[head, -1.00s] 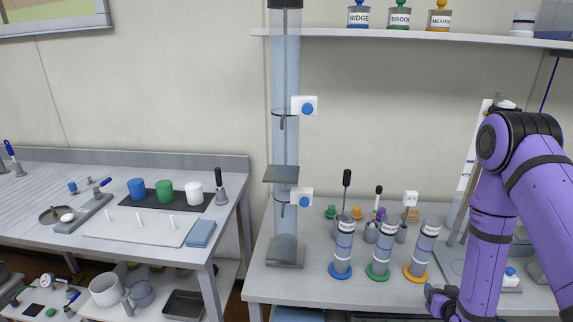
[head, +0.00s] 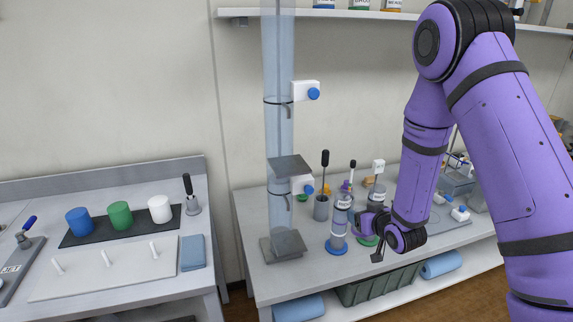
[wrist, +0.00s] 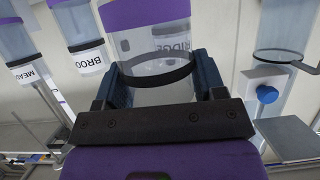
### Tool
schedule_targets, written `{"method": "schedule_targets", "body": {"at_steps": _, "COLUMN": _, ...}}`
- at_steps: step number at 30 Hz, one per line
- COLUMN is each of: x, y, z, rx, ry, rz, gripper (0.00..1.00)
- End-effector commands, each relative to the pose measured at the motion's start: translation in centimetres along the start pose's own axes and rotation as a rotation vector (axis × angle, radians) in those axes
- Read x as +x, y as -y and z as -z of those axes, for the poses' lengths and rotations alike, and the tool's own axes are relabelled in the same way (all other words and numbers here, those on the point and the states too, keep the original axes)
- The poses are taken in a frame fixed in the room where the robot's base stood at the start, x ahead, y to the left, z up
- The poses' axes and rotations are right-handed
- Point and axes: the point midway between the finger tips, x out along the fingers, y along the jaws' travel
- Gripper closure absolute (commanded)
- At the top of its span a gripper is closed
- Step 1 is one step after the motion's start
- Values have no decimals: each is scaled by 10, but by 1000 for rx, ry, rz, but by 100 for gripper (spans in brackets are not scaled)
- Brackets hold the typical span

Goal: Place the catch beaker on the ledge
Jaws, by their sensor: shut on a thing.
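A dark band crosses the clear wall between the fingers. The grey ledge (head: 288,167) juts from the tall clear column (head: 278,60); a grey plate also shows in the wrist view (wrist: 290,137).
Cylinders labelled BROOK (wrist: 85,58) and MEADOW (wrist: 25,72) stand beside the held one. A clamp with a blue knob (head: 313,93) sits on the column above the ledge. A dark cup with a tool (head: 322,205) stands behind. The ledge top looks clear.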

Motion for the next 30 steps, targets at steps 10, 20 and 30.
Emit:
{"method": "schedule_targets", "body": {"at_steps": 10, "x": -36, "y": 50, "z": 111, "rx": -104, "ry": -8, "rz": 242, "gripper": 65}}
{"method": "schedule_targets", "body": {"at_steps": 20, "x": -102, "y": 89, "z": 196, "rx": -185, "ry": -8, "rz": 436, "gripper": 65}}
{"method": "schedule_targets", "body": {"at_steps": 30, "x": -159, "y": 103, "z": 242, "rx": -216, "ry": -2, "rz": 519, "gripper": 65}}
